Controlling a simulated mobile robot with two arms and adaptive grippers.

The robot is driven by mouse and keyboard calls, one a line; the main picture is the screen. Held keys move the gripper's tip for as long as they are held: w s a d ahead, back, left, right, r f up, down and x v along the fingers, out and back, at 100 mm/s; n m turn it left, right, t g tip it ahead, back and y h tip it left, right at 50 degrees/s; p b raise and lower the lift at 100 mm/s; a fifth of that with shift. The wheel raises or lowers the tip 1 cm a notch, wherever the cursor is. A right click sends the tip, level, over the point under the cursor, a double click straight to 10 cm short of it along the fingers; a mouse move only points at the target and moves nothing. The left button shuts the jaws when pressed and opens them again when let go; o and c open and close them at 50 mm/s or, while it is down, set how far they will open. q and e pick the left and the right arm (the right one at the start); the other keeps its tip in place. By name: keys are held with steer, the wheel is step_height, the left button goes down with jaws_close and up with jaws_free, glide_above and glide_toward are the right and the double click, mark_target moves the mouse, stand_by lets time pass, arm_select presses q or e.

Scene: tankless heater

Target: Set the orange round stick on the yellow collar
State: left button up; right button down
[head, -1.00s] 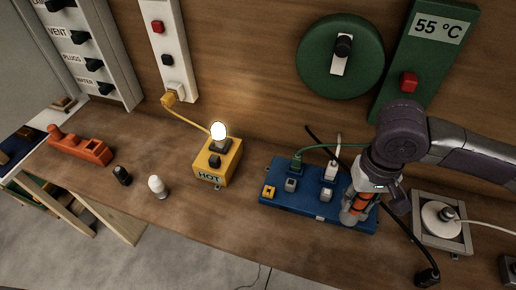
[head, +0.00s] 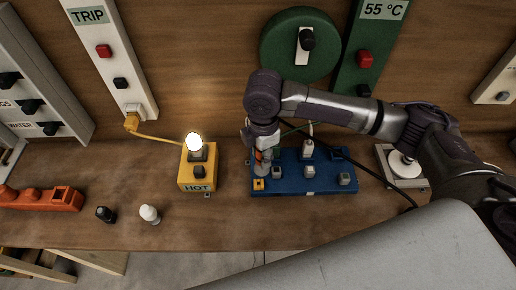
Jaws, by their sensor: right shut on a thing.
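My right gripper (head: 262,165) is over the left part of the blue board (head: 318,184), shut on the orange round stick (head: 259,156). Only a small orange part of the stick shows between the fingers; its lower end is hidden. The yellow collar (head: 258,184) sits at the board's front left corner, just below the fingertips in the picture. I cannot tell whether the stick touches the board. My left gripper is not in view.
A yellow HOT box (head: 198,172) with a lit bulb (head: 194,142) stands left of the board. White and grey plugs (head: 307,150) stand on the board. A black cable runs right of it. An orange tool (head: 42,198), a black bulb (head: 105,214) and a white bulb (head: 149,214) lie left.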

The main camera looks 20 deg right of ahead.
mark_target(259, 169)
steer(key=n, duration=0.2)
steer(key=shift+w+a+f+n, duration=0.2)
steer(key=shift+a+n, duration=0.1)
steer(key=shift+a, duration=0.1)
steer(key=shift+f+n, duration=0.1)
steer(key=shift+n, duration=0.2)
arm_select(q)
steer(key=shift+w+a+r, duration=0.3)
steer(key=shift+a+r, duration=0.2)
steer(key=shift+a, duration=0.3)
arm_select(e)
steer(key=shift+p, duration=0.9)
step_height(259, 169, down, 5)
steer(key=shift+f+b, duration=0.1)
steer(key=shift+b, duration=1)
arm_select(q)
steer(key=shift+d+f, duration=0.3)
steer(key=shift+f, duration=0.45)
arm_select(e)
steer(key=shift+f, duration=0.95)
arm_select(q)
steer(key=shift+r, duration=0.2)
